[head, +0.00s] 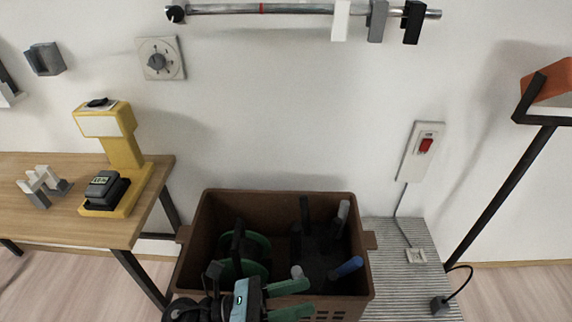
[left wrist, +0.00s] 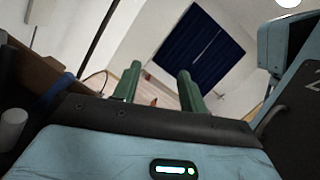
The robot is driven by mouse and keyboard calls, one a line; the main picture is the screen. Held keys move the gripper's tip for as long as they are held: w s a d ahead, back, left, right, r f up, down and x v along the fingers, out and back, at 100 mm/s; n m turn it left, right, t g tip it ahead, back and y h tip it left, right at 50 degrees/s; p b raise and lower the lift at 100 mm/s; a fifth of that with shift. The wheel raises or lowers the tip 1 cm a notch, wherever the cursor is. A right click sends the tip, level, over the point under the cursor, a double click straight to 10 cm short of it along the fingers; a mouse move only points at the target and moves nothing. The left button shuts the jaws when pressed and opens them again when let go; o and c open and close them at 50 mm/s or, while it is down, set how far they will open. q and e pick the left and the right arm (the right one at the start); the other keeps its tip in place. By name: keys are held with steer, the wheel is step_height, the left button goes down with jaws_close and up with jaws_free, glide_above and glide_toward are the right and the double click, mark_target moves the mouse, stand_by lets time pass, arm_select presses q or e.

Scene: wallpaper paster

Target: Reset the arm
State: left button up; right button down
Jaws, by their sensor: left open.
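My left gripper (head: 297,298) is at the bottom of the head view, over the front part of a brown crate (head: 192,240). Its two green fingers point right and stand apart, with nothing between them. In the left wrist view the fingers of the left gripper (left wrist: 158,88) also stand apart and empty. My left arm hides part of the crate's front. My right gripper is in neither view.
The crate holds a green reel (head: 257,243) and several dark tools, one with a blue handle (head: 346,267). A wooden table (head: 80,222) at left bears a yellow device (head: 125,150). A wall rail (head: 300,8) and a red-switch plate (head: 421,150) are behind. A black-framed stand (head: 500,195) is at right.

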arm_select(q)
steer(key=a+f+n+t+y+p, duration=0.1)
steer(key=a+f+n+t+y, duration=0.5)
steer(key=n, duration=1)
steer(key=a+f+n+t+y+p, duration=0.1)
steer(key=a+f+n+t+y, duration=0.2)
steer(key=a+n+t+y, duration=0.8)
steer(key=s+a+f+n+g, duration=0.2)
steer(key=s+f+n+g, duration=0.4)
steer(key=s+n, duration=0.2)
steer(key=s+a+f+n+g+y+p, duration=0.1)
steer(key=s+f+n+g, duration=0.4)
steer(key=n, duration=0.5)
steer(key=s+a+f, duration=0.1)
steer(key=s+f, duration=0.1)
steer(key=s, duration=0.1)
steer(key=shift+s+a+g+p, duration=0.3)
steer(key=shift+s+a+g, duration=0.05)
steer(key=shift+g, duration=0.05)
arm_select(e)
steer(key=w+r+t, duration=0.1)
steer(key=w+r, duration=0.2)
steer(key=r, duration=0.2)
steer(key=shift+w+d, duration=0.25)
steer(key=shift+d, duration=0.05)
